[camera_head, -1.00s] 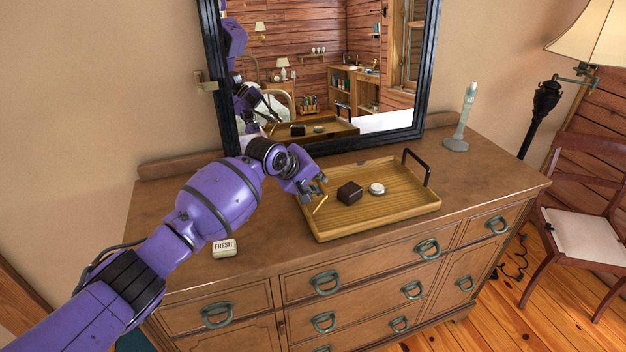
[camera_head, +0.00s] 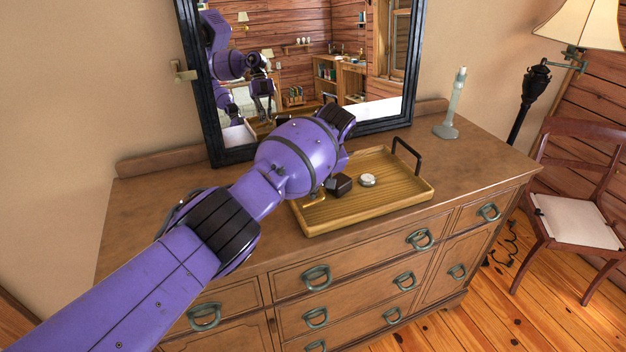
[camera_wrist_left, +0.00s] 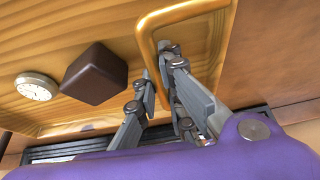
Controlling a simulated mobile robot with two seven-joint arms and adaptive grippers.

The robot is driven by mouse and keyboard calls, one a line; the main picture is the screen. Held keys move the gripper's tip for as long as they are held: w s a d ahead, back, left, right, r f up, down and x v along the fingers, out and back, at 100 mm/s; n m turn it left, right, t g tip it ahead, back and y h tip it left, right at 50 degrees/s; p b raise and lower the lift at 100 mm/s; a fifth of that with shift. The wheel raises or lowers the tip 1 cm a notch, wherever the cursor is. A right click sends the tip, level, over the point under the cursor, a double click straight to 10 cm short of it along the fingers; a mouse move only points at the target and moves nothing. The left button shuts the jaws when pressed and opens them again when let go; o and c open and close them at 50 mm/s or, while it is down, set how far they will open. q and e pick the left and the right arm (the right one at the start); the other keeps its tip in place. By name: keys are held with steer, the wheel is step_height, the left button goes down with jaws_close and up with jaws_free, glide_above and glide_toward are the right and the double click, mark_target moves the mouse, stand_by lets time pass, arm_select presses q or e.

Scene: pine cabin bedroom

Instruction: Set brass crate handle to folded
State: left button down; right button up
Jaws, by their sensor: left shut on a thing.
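The wooden tray-like crate (camera_head: 372,209) sits on the dresser top. Its brass handle (camera_head: 313,203) is at the crate's left end, partly hidden by my left arm. In the left wrist view the brass handle (camera_wrist_left: 186,9) is a rounded loop, with one bar running down between my fingers. My left gripper (camera_wrist_left: 162,72) is shut on that bar. In the head view my left wrist and forearm hide most of the gripper. I cannot tell the handle's exact angle. My right gripper is not in view.
A dark block (camera_head: 341,185) and a round white dial (camera_head: 367,180) lie in the crate. A dark handle (camera_head: 407,153) stands up at its right end. A black-framed mirror (camera_head: 387,128) is behind; a pale green candlestick (camera_head: 447,122) stands right. The dresser's front right top (camera_head: 470,165) is clear.

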arm_select(q)
steer(key=shift+f, duration=0.35)
steer(key=shift+r, duration=0.15)
